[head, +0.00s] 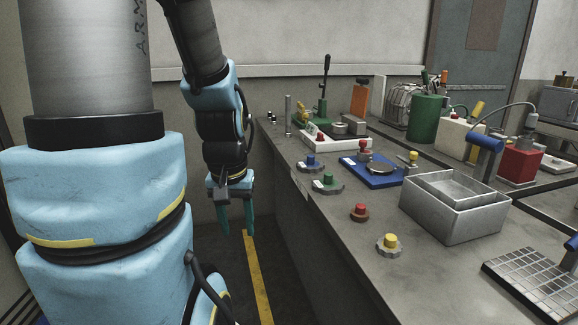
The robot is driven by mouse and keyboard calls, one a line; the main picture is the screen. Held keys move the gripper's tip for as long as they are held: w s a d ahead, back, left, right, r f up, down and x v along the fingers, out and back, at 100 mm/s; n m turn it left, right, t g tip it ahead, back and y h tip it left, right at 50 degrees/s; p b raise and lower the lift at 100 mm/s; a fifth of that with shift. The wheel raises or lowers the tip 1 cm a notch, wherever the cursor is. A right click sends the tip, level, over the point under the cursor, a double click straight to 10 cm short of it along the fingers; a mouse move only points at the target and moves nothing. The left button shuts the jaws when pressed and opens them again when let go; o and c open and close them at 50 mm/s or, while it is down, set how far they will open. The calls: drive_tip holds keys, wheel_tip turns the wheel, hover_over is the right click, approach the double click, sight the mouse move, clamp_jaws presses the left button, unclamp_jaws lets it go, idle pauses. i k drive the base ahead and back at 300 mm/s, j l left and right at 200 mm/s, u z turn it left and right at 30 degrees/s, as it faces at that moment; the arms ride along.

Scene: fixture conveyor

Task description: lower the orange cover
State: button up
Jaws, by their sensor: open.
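An orange cover (359,99) stands upright at the far part of the grey bench, above a small grey block; it looks raised. A round metal piece sits just left of its foot. My gripper (237,231) hangs pointing down to the left of the bench, over the floor. Its two teal fingers are apart with nothing between them. It is well away from the cover, nearer to me and to the left.
The bench holds several coloured knobs, such as a yellow one (389,243), a blue plate (381,177) and a metal box (465,225). A green press (322,115) with a tall black lever stands left of the cover. A green cylinder (424,118) stands to its right.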

sight(360, 94)
drive_tip(key=i, duration=0.95)
drive_tip(key=i+j+z, duration=0.1)
drive_tip(key=i, duration=0.85)
